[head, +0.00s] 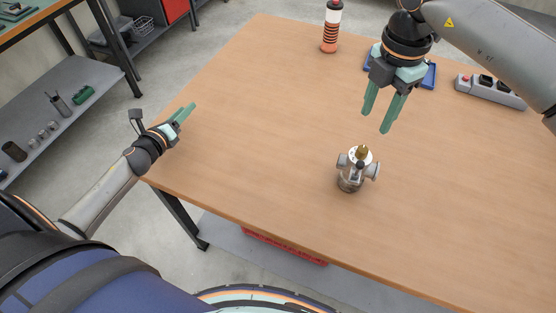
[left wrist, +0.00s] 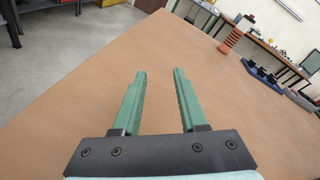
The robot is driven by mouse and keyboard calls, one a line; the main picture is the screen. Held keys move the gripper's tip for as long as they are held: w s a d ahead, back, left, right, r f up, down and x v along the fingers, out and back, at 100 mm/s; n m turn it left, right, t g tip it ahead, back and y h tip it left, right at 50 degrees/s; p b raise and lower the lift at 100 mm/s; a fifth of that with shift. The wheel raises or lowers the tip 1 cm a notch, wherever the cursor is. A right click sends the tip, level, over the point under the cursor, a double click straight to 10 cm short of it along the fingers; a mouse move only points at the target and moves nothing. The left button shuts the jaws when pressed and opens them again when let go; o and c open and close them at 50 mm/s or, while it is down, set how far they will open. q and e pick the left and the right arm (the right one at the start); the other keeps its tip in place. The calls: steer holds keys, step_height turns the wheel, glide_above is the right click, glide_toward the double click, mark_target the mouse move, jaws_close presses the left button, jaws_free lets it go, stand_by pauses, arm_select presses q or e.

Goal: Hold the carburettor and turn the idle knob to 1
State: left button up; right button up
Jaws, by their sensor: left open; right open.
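The carburettor (head: 351,178) stands upright on the wooden table, a small grey metal body with side stubs. A brass idle knob (head: 362,153) sits on its top; its setting is too small to read. My right gripper (head: 377,122) is open and empty, pointing down above the table behind the carburettor, apart from it. My left gripper (head: 190,108) is open and empty near the table's left edge, far to the left of the carburettor. Its open fingers also show in the left wrist view (left wrist: 158,75), with bare table between them. The carburettor is not visible in that view.
The wooden table (head: 260,130) is mostly clear. An orange and black striped cylinder (head: 331,30) stands at the back. A blue tray (head: 430,75) lies partly hidden behind my right gripper. A grey box with a red button (head: 490,91) is at the back right.

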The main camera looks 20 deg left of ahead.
arm_select(q)
steer(key=d+m+h, duration=0.1)
steer(key=d, duration=0.2)
steer(key=w+d+r+m+h, duration=0.1)
steer(key=d+m+h, duration=0.1)
steer(key=d, duration=0.2)
steer(key=w+d+r+m+h, duration=0.1)
steer(key=d+h, duration=0.1)
steer(key=d, duration=0.1)
steer(key=shift+d+r+m+t, duration=0.1)
steer(key=shift+d+m+t, duration=0.2)
steer(key=shift+t, duration=0.1)
steer(key=d+r+m+h, duration=0.2)
steer(key=d+m+h, duration=0.35)
steer(key=d, duration=0.45)
steer(key=m+g+h, duration=0.9)
steer(key=m+g, duration=0.2)
steer(key=m, duration=0.1)
glide_toward(354, 176)
step_height(354, 176, up, 3)
steer(key=d, duration=0.2)
steer(key=w+x, duration=0.1)
steer(key=x, duration=1)
steer(key=shift+f, duration=0.3)
jaws_close()
